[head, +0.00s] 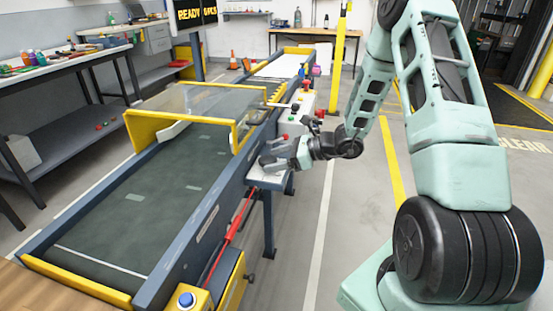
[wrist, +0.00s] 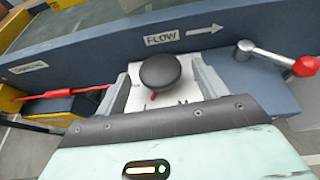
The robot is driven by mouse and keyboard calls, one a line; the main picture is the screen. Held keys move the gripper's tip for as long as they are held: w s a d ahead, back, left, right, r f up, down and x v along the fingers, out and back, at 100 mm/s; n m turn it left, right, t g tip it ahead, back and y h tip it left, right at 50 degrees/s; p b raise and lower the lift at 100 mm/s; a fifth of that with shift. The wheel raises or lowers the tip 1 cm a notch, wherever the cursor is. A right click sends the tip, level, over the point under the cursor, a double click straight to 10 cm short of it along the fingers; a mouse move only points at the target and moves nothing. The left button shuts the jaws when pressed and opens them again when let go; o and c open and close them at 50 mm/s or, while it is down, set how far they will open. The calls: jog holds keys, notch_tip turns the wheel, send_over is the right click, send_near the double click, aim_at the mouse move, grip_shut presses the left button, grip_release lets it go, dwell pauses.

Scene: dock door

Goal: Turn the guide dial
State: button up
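The guide dial (wrist: 160,72) is a round black knob with a small red pointer on a white plate, on the blue-grey side of the conveyor. The plate carries markings, partly covered. My gripper (wrist: 158,80) is open, with one grey finger to the left and one to the right of the dial. I see a gap on each side, and cannot tell how deep the fingers reach. In the head view my gripper (head: 270,159) is at the conveyor's near right side rail, and the dial cannot be made out there.
A crank with a red knob (wrist: 304,66) sticks out right of the dial. A "FLOW" arrow label (wrist: 184,35) is above it. A red lever (wrist: 75,93) is to the left. In the head view, the conveyor (head: 135,190) has a clear yellow-framed cover (head: 205,100); floor to its right is open.

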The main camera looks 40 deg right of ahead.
jog(key=p+v, duration=0.1)
jog(key=v, duration=1.6)
jog(key=shift+s+d, duration=0.1)
